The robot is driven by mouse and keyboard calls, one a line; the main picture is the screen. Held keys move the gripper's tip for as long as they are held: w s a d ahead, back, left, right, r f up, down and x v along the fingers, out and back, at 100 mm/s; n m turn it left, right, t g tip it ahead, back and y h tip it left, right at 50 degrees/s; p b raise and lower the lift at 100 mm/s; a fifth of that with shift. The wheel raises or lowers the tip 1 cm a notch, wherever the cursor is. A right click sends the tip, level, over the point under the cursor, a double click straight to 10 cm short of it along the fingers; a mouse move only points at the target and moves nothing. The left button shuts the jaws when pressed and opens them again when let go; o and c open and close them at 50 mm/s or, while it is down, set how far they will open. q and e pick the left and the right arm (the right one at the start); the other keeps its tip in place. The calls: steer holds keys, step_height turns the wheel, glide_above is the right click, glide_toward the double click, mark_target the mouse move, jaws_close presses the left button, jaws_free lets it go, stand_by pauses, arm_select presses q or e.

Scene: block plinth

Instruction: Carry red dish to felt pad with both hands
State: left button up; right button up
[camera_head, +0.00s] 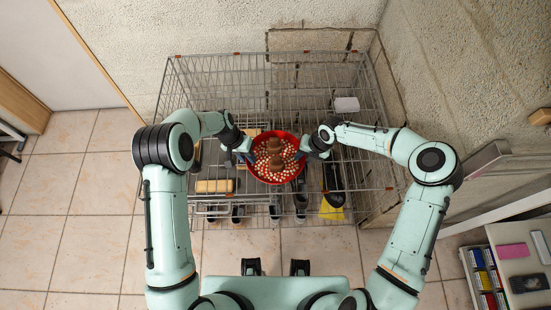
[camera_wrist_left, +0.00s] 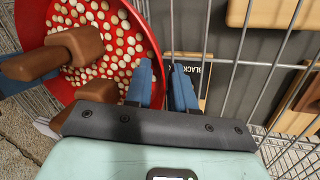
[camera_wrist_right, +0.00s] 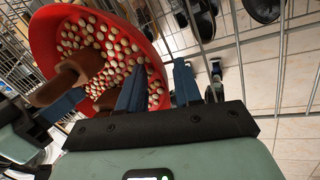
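The red dish (camera_head: 257,172) is round and holds many pale beads and brown block-like pieces (camera_head: 275,146). It is at the middle of the wire rack, between my two grippers. My left gripper (camera_wrist_left: 163,82) has one finger inside the dish and one outside, close on the rim. I cannot pick out the felt pad for sure.
The wire rack (camera_head: 215,66) has raised sides at the back. On or below its wires are a beige block (camera_head: 214,186), a white box (camera_head: 346,105), a yellow piece (camera_head: 331,210) and dark shoes. A shelf with boxes (camera_head: 520,255) stands at the right. Tiled floor is clear at left.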

arm_select(q)
steer(key=c, duration=0.4)
arm_select(e)
steer(key=c, duration=0.4)
arm_select(q)
jaws_close()
arm_select(e)
jaws_close()
steer(key=shift+r, duration=0.1)
